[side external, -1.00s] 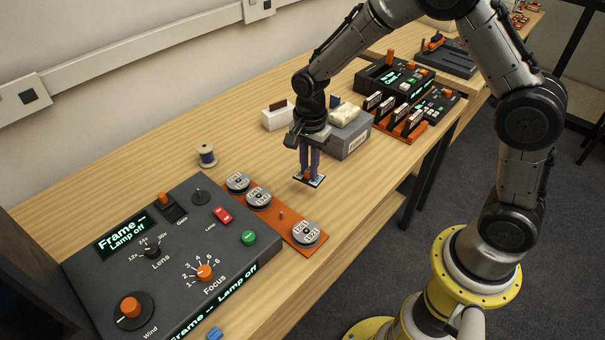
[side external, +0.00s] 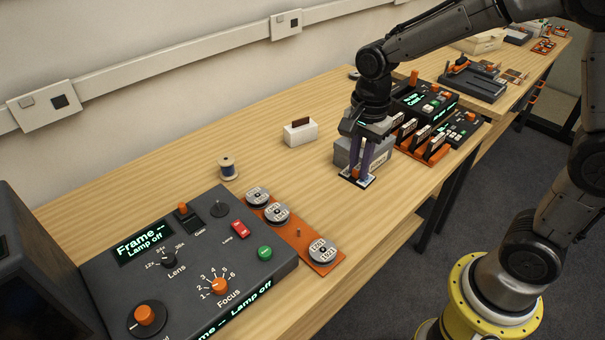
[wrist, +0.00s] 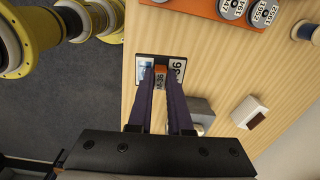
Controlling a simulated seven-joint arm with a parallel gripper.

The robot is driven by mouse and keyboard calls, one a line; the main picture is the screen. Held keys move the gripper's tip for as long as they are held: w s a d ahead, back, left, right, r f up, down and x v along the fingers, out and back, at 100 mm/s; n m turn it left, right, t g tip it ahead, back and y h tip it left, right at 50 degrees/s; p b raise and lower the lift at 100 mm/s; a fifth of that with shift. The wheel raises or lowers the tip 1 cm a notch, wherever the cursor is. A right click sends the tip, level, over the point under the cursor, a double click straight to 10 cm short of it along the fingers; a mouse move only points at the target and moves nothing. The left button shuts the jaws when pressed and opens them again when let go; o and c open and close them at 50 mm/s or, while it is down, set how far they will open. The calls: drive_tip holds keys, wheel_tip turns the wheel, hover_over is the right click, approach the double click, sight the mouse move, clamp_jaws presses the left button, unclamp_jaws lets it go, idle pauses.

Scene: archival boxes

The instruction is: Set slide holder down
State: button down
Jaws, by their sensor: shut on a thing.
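The slide holder (side external: 348,180) is a small flat dark plate with white labelled patches and an orange grip. It looks level, low over the table or on it; I cannot tell whether it touches. My gripper (side external: 359,174) points down and is shut on its orange grip. In the wrist view, my gripper (wrist: 161,74) has its fingertips at the orange grip, and the holder (wrist: 175,63) shows labels on both sides. The fingers hide part of it.
A grey box (side external: 378,158) stands just behind the holder. The orange rack of upright cards (side external: 436,146) is to the right. A white block (side external: 300,133), a thread spool (side external: 228,168) and an orange reel tray (side external: 328,262) are to the left. Bare wood lies between tray and holder.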

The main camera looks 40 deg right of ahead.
drive_tip(key=w, duration=0.8)
drive_tip(key=m, duration=0.1)
hover_over(285, 173)
wheel_tip(285, 173, down, 12)
drive_tip(key=shift+s+r, duration=0.15)
drive_tip(key=shift+f, duration=0.25)
drive_tip(key=shift+w+f, duration=0.2)
drive_tip(key=shift+f, duration=1.35)
drive_tip(key=shift+f, duration=0.1)
drive_tip(key=c, duration=0.8)
unclamp_jaws()
drive_tip(key=shift+c, duration=0.2)
